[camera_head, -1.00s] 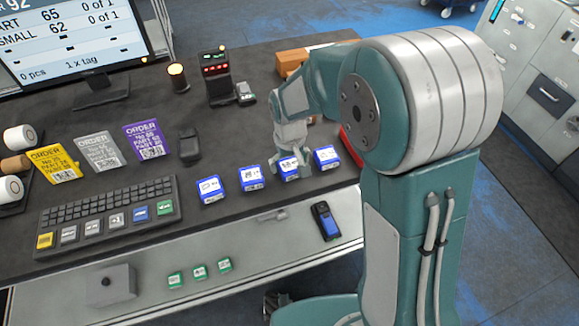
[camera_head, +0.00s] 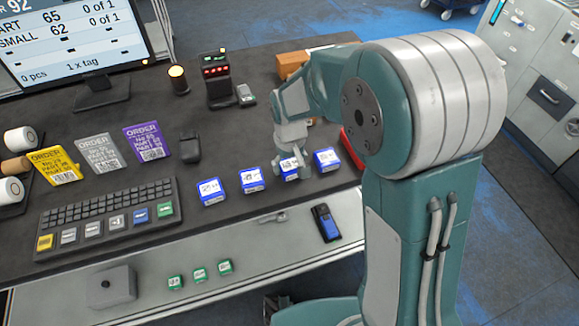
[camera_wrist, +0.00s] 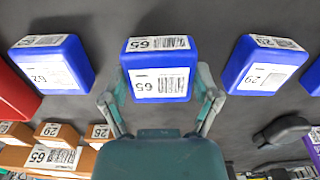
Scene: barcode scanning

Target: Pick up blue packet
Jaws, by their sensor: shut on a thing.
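A row of blue packets with white labels lies on the dark desk. My gripper (camera_head: 290,165) points down at the third packet from the left (camera_head: 288,173) in the head view. In the wrist view that packet (camera_wrist: 160,70) is marked 65 and sits between the two fingers (camera_wrist: 160,97), which are closed on its sides. It appears to be on or close to the desk; I cannot tell which. Another blue packet (camera_head: 327,160) is just right of it. A blue packet (camera_head: 252,180) and another (camera_head: 210,191) are to its left.
A red item (camera_head: 352,150) lies right of the packets. A keyboard (camera_head: 105,212), a black mouse-like device (camera_head: 190,147) and order cards (camera_head: 147,143) are to the left. Brown boxes (camera_wrist: 50,155) show in the wrist view. Small green packets (camera_head: 200,273) lie along the front.

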